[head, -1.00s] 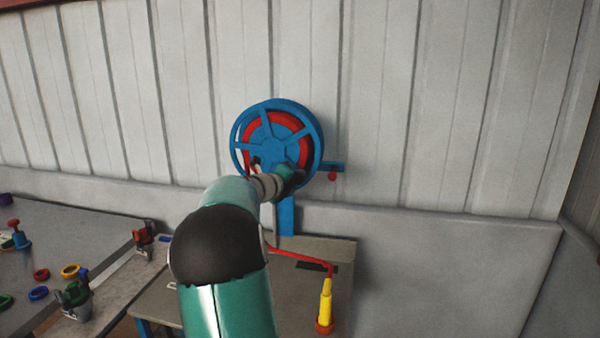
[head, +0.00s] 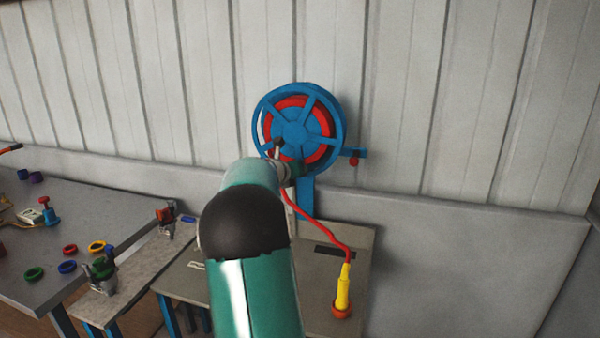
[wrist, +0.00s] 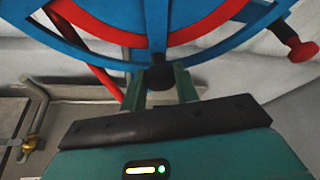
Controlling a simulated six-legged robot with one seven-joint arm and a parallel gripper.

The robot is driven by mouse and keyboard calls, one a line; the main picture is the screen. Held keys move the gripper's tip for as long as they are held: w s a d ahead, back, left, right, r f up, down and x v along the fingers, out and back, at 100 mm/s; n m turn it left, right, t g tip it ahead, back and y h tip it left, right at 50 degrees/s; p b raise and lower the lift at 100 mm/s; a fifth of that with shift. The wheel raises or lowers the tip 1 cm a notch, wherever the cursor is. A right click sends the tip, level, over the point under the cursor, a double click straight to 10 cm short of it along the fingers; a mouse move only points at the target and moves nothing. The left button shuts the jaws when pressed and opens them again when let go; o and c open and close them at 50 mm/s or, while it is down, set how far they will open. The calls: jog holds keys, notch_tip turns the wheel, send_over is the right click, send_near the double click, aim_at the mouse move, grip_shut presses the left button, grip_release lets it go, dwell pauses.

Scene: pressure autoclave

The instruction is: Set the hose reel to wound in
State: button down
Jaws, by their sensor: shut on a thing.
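The hose reel (head: 297,130) is a blue spoked wheel with red hose wound inside it, mounted on a blue post against the wall. Red hose (head: 325,232) runs from the reel down to a yellow nozzle (head: 343,290) on the bench. My gripper (head: 285,160) is at the lower part of the wheel, partly hidden by my arm. In the wrist view, the gripper (wrist: 160,90) is shut on a black handle knob (wrist: 160,76) at the wheel's lower rim (wrist: 110,50). Red hose also shows behind the rim at the left (wrist: 98,75).
A red knob (head: 354,162) on a blue bracket sticks out right of the reel. The bench (head: 240,275) stands below. At left, a grey table (head: 40,240) holds coloured rings and small fittings. The wall is close behind the reel.

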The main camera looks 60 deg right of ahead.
jog(key=shift+w+a, duration=0.1)
jog(key=shift+w, duration=0.15)
jog(key=c, duration=1.1)
grip_release()
jog(key=shift+o, duration=0.2)
jog(key=shift+s, duration=0.1)
jog(key=v, duration=1.3)
jog(key=shift+a+r, duration=0.15)
jog(key=shift+a, duration=0.2)
